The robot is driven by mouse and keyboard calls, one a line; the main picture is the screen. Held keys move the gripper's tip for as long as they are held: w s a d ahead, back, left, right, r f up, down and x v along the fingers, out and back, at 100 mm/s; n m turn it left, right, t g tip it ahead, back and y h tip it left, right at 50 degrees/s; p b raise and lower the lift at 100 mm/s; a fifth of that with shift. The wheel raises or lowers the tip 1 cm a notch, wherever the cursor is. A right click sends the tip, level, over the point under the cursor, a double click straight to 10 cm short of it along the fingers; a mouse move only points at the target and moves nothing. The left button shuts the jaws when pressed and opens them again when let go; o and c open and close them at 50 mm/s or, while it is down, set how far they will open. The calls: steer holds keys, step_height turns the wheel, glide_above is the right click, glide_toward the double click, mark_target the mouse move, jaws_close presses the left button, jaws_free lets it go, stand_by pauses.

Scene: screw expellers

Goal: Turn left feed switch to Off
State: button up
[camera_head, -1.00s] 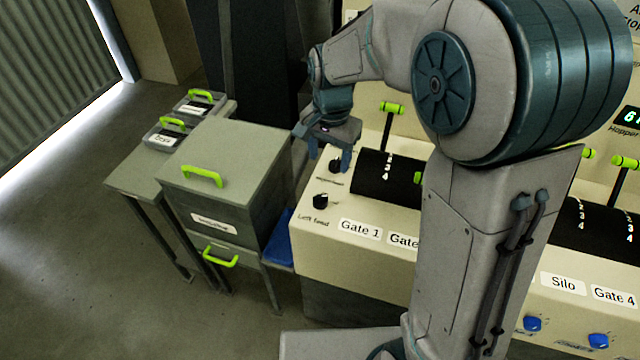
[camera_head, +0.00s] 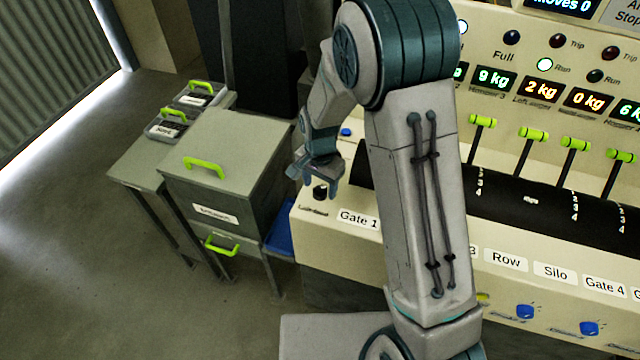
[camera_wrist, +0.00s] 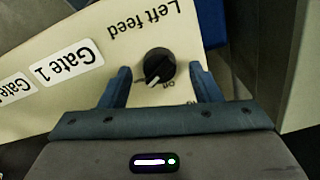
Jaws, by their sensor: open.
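The left feed switch is a black round knob (camera_wrist: 159,67) with a white pointer mark, on the cream panel under the "Left feed" label in the wrist view. Its mark points toward the lower left, near the "On" lettering. It also shows as a small black knob (camera_head: 320,192) at the panel's left end in the head view. My gripper (camera_wrist: 162,83) is open, its two blue fingers on either side of the knob in the picture. In the head view my gripper (camera_head: 319,187) is pointed down just above the knob. I cannot tell whether the fingers touch it.
A "Gate 1" label (camera_wrist: 68,63) lies beside the knob. Black lever drums with green-handled levers (camera_head: 534,134) run along the panel (camera_head: 440,250). A grey cabinet (camera_head: 225,160) with green handles and a blue object (camera_head: 281,235) stand left of the panel.

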steer(key=shift+f, duration=0.6)
steer(key=c, duration=1)
steer(key=shift+n, duration=0.3)
steer(key=shift+f+n+b, duration=0.15)
steer(key=shift+n+b, duration=1.05)
steer(key=shift+b, duration=0.05)
steer(key=n+b, duration=0.1)
steer(key=n, duration=0.1)
steer(key=shift+n+b, duration=0.3)
steer(key=shift+n, duration=0.1)
steer(key=n+b, duration=0.2)
steer(key=n, duration=0.4)
steer(key=shift+r, duration=0.2)
